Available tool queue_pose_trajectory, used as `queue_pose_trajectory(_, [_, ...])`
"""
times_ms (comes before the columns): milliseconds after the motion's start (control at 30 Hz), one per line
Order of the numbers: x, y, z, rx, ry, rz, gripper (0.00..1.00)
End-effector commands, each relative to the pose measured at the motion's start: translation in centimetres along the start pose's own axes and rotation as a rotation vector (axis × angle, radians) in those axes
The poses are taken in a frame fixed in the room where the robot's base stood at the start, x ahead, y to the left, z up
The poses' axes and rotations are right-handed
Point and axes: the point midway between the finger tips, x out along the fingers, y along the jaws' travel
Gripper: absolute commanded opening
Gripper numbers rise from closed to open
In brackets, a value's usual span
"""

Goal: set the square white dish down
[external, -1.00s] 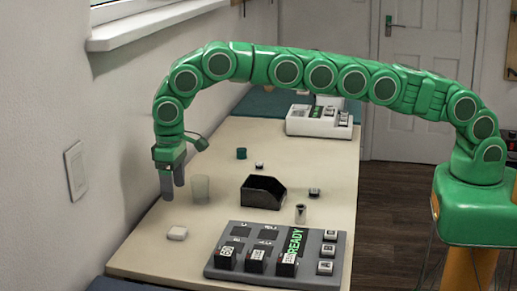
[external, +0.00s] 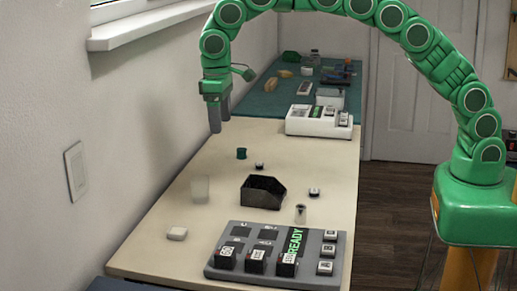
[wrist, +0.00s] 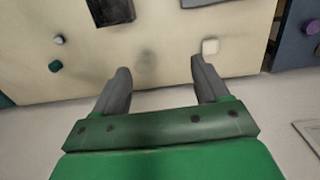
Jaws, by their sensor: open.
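The small square white dish (external: 177,233) lies flat on the cream table at its front left, with nothing holding it. It also shows in the wrist view (wrist: 210,46), just beyond the tip of the right finger in that picture. My gripper (external: 219,118) is open and empty, raised above the table's left edge, behind and clear of the dish. In the wrist view my gripper (wrist: 160,68) has its two grey fingers spread apart with nothing between them.
A translucent cup (external: 200,189) stands behind the dish. A black open bin (external: 262,191) is mid-table, and a grey keyed board (external: 275,256) lies in front. A small green pot (external: 241,153) and a white device (external: 318,121) are farther back. The wall borders the left.

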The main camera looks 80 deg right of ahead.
Motion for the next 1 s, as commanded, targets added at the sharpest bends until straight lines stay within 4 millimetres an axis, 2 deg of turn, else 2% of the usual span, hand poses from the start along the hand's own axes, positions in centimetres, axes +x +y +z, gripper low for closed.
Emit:
queue_pose_trajectory(33, [-0.9,0.8,0.9,0.004,0.001,0.001,0.74])
queue_pose_trajectory(200, [-2.9,3.2,3.9,0.009,-0.008,0.004,0.74])
queue_pose_trajectory(533, [-5.8,7.4,10.7,0.017,-0.028,0.006,0.74])
queue_pose_trajectory(1000, [-8.1,12.3,21.8,0.019,-0.055,-0.001,0.74])
